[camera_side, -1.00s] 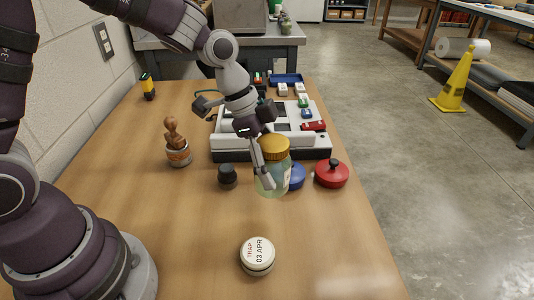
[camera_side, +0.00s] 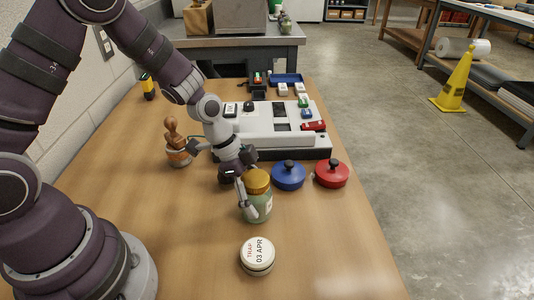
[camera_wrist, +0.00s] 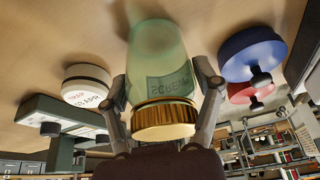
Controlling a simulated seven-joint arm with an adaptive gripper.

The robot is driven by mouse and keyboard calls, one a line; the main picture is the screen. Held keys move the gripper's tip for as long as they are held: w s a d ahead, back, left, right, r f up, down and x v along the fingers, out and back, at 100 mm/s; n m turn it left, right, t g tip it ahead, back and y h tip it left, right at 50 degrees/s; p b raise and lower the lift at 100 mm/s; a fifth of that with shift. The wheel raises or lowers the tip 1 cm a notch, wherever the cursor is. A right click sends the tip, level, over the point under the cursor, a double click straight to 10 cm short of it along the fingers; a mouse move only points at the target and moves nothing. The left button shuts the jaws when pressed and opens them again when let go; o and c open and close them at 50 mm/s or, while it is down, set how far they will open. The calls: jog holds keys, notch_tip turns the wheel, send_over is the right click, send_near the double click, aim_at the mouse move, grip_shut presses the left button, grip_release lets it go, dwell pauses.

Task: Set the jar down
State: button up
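The jar (camera_side: 257,205) is greenish glass with a gold lid and a label. It is upright at the front middle of the table in the side view, its base at or very near the wood; I cannot tell if it touches. In the wrist view the jar (camera_wrist: 160,55) appears upside down, its lid toward my palm. My gripper (camera_side: 245,195) is around the jar from the back left. In the wrist view its fingers (camera_wrist: 163,100) lie along both sides of the jar, close against it. The jar hides part of the finger contact.
A round white tin (camera_side: 257,262) marked 03 APR sits just in front of the jar. A blue lidded pot (camera_side: 289,178) and a red one (camera_side: 332,175) stand behind right. A wooden stamp on a holder (camera_side: 177,150) is at left. A grey machine (camera_side: 280,135) stands behind.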

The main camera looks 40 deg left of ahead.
jog(key=shift+o, duration=1.3)
jog(key=s+a+r+n+t+y, duration=0.1)
jog(key=s+a+r+n+y, duration=0.1)
jog(key=s+r+n, duration=0.3)
jog(key=s+a+r+n+t+y, duration=0.2)
jog(key=s+a+r+n, duration=0.2)
jog(key=r, duration=0.9)
jog(key=s+n, duration=0.2)
jog(key=n, duration=0.1)
jog(key=shift+a+r, duration=0.15)
